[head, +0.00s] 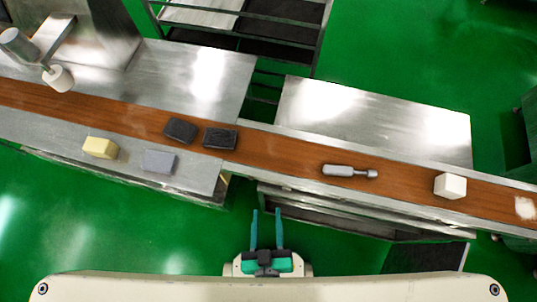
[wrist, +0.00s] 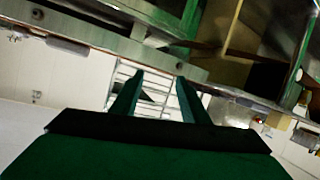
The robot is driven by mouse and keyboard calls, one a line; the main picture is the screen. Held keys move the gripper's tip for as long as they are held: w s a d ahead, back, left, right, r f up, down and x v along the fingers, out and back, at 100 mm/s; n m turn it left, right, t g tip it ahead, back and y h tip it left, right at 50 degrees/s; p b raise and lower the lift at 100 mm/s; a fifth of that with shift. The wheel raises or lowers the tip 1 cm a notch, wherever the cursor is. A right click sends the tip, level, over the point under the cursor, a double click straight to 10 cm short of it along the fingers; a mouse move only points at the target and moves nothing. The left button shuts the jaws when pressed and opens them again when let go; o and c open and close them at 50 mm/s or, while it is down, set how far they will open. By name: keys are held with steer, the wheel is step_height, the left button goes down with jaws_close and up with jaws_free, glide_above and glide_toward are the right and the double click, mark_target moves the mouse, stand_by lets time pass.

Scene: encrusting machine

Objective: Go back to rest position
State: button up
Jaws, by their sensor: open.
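My gripper (head: 266,228) is at the bottom centre of the head view, in front of the conveyor's near side and over the green floor. Its two teal fingers are spread apart with nothing between them. In the wrist view my gripper (wrist: 156,97) also shows both fingers apart and empty. The wrist camera looks out across the room, past metal framework, and shows none of the conveyor's items clearly.
A brown conveyor belt (head: 285,149) crosses the view. On it are two dark blocks (head: 181,130), a grey bottle-like item (head: 349,172) and a white cube (head: 450,185). A yellow block (head: 100,147) and grey block (head: 159,161) lie on the near metal ledge.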

step_height(320, 180, up, 6)
steer(key=m+t, duration=0.1)
steer(key=m, duration=0.1)
steer(key=shift+d, duration=0.25)
steer(key=shift+c, duration=1.2)
